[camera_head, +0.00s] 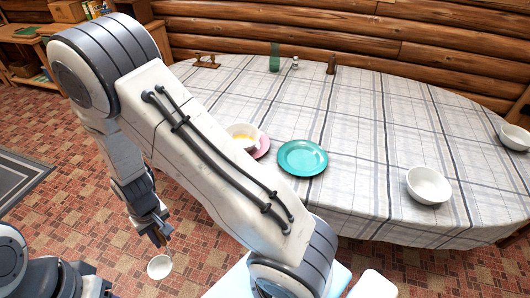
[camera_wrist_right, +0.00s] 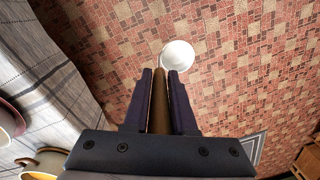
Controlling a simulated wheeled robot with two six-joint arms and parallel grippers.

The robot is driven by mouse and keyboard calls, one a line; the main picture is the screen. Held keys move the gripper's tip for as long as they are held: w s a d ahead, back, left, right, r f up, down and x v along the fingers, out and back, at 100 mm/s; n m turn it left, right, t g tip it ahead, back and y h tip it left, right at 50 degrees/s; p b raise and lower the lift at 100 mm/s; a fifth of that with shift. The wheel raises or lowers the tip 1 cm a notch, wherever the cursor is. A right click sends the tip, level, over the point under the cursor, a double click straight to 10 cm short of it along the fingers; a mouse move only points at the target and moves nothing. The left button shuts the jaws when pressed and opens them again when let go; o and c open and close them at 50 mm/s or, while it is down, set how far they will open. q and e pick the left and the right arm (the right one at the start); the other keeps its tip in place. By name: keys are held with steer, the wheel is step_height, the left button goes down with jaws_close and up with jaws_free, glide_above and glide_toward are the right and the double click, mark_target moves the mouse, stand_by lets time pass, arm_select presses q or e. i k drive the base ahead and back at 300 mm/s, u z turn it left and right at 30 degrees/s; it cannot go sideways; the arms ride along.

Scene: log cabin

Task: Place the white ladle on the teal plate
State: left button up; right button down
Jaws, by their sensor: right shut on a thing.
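The white ladle has a round white bowl (camera_head: 159,267) and a brown handle. My right gripper (camera_head: 160,236) is shut on the handle and holds the ladle over the tiled floor, left of the table, bowl hanging down. In the right wrist view the brown handle (camera_wrist_right: 159,105) lies between both fingers, with the white bowl (camera_wrist_right: 177,56) beyond them. The teal plate (camera_head: 302,158) lies on the table, empty, to the right of my right arm and well apart from the ladle. My left gripper is not visible; only part of that arm shows at lower left.
The table has a plaid cloth (camera_head: 360,130). A white bowl with yellow contents (camera_head: 243,132) and a pink plate (camera_head: 263,146) are left of the teal plate. White bowls stand at right (camera_head: 428,186) and far right (camera_head: 515,137). Small items stand along the back edge.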

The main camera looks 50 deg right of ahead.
mark_target(299, 160)
steer(key=z, duration=1.45)
